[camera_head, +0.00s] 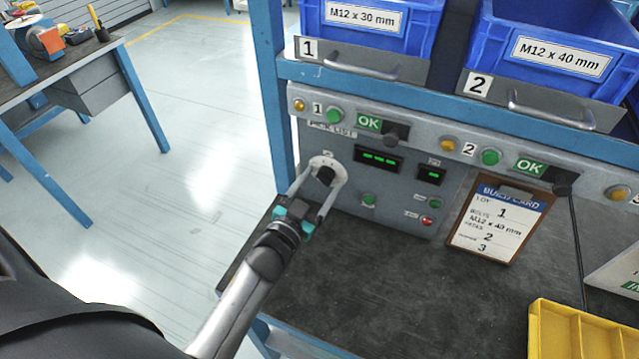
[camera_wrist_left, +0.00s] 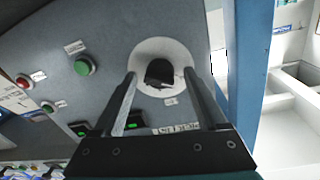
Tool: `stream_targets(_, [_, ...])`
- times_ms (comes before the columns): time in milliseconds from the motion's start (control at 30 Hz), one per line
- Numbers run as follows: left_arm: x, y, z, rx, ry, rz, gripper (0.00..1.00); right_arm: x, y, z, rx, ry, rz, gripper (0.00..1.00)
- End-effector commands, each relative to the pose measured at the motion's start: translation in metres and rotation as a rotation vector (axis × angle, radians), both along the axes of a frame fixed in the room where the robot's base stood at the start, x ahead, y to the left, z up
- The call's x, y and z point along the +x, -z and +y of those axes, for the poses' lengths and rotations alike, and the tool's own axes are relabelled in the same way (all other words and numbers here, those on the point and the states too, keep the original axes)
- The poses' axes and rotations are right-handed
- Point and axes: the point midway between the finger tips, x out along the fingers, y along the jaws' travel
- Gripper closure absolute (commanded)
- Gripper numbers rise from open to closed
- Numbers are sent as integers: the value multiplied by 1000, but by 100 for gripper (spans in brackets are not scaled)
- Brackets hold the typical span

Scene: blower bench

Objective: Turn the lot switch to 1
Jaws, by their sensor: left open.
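The lot switch (camera_head: 326,175) is a black knob on a pale round plate at the left of the grey control panel. In the left wrist view the knob (camera_wrist_left: 160,73) sits between my two fingers, with its plate around it. My left gripper (camera_head: 325,185) is open, its fingers on either side of the knob. I cannot tell whether they touch it. The knob's pointer and any position marks are too small or hidden to read. My right gripper is not in view.
The panel carries green displays (camera_head: 380,158), a green button (camera_head: 369,200) and a red button (camera_head: 427,220). A build card (camera_head: 500,222) reading lot 1 stands to the right. Blue bins (camera_head: 372,28) sit above, and a yellow tray (camera_head: 570,335) lies at front right. The dark bench middle is clear.

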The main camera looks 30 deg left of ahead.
Motion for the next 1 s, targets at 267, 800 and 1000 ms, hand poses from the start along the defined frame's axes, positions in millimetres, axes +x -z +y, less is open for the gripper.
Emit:
stream_targets(267, [0,0,0,0,0,0,40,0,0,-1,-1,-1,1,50])
stream_targets(800, [0,0,1,0,-1,0,100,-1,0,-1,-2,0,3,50])
stream_targets(1000, [0,0,1,5,-2,-1,100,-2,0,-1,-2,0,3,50])
